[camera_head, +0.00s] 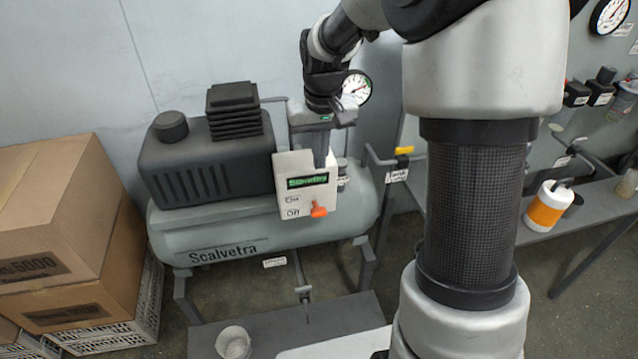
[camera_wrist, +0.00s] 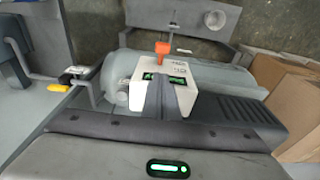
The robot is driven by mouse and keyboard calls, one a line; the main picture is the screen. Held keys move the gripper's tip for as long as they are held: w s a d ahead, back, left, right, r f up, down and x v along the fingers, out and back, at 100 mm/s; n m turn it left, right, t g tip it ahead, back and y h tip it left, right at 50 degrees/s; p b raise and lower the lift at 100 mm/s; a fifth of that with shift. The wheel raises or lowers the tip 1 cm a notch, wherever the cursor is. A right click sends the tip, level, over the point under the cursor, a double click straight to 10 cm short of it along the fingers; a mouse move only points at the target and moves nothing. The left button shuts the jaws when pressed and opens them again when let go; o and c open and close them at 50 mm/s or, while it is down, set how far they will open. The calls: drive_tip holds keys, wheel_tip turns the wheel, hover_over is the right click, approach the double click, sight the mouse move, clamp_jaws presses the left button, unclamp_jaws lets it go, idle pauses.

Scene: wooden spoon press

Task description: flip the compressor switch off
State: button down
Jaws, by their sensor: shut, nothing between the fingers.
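The compressor (camera_head: 210,228) is a grey tank marked Scalvetra with a dark motor housing on top. Its white switch box (camera_head: 283,170) has a green lit display and On and Off labels. The orange switch lever (camera_head: 318,211) is at the box's lower right, beside the Off label. It also shows in the wrist view (camera_wrist: 163,48), beyond my fingertips. My gripper (camera_head: 320,162) is shut and empty, pointing down in front of the box's upper part. In the wrist view my gripper (camera_wrist: 158,82) covers part of the box and display. Whether the fingers touch the box is unclear.
Cardboard boxes (camera_head: 60,230) stand on crates at the left. A pressure gauge (camera_head: 356,87) and a pipe with a yellow-handled valve (camera_head: 403,150) are right of the switch box. A white cup (camera_head: 233,343) stands on a low grey surface in front.

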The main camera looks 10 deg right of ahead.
drive_tip(key=b, duration=0.2)
hover_over(319, 208)
wheel_tip(319, 208, down, 12)
drive_tip(key=shift+s+f, duration=0.3)
drive_tip(key=shift+f, duration=0.35)
drive_tip(key=shift+b, duration=0.35)
drive_tip(key=shift+s+f+t+b, duration=0.2)
drive_tip(key=shift+t+b, duration=0.2)
drive_tip(key=shift+b, duration=0.15)
